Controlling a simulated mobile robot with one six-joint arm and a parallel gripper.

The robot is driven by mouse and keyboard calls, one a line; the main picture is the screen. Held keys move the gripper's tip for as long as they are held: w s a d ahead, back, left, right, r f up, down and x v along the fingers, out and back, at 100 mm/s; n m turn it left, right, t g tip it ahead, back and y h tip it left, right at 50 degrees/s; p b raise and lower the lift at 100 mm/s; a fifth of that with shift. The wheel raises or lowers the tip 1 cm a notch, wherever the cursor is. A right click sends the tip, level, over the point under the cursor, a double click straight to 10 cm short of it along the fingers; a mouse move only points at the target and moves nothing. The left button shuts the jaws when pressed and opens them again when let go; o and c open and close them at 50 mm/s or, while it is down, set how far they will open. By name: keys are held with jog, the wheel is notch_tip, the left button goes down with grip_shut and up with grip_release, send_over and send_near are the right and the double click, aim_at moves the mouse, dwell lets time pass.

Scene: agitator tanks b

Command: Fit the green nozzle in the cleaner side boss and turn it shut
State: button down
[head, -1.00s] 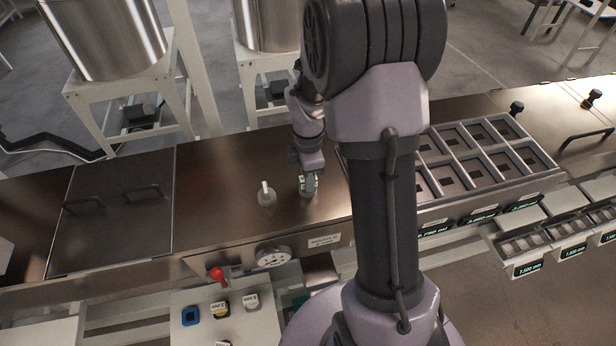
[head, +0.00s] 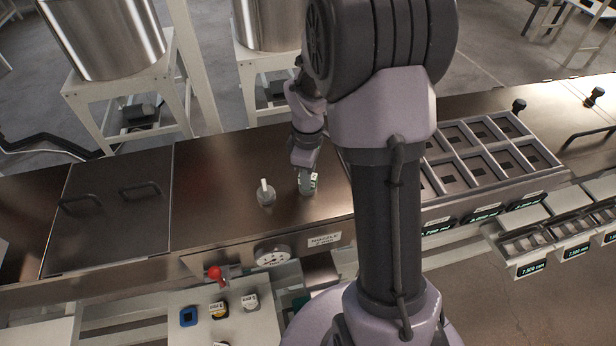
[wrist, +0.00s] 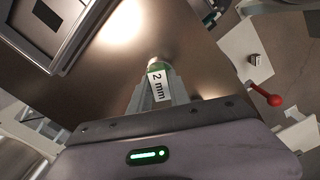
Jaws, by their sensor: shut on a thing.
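My gripper (head: 305,184) is over the steel top of the long machine, shut on the green nozzle (head: 314,181). In the wrist view the nozzle (wrist: 155,64) shows a pale green end and a white "2 mm" label between the fingers (wrist: 158,90). Its lower end is partly hidden by the fingers, and I cannot tell whether it touches the steel top. A grey round fitting with an upright white stem (head: 266,194) stands on the top just left of my gripper, apart from it. I cannot tell for sure whether this is the side boss.
A compartment tray (head: 480,160) lies to the right, partly behind my arm. A dial gauge (head: 272,256) and a label plate (head: 324,240) are on the front face.

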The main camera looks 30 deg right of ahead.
jog(key=m+b, duration=0.1)
jog(key=m, duration=0.3)
jog(key=shift+f+b, duration=0.1)
jog(key=shift+b, duration=0.2)
jog(key=shift+m, duration=1)
jog(key=shift+m+b, duration=0.6)
jog(key=shift+m, duration=0.6)
jog(key=c, duration=0.8)
grip_release()
notch_tip(320, 180, up, 6)
jog(key=p, duration=0.5)
jog(key=shift+r, duration=0.2)
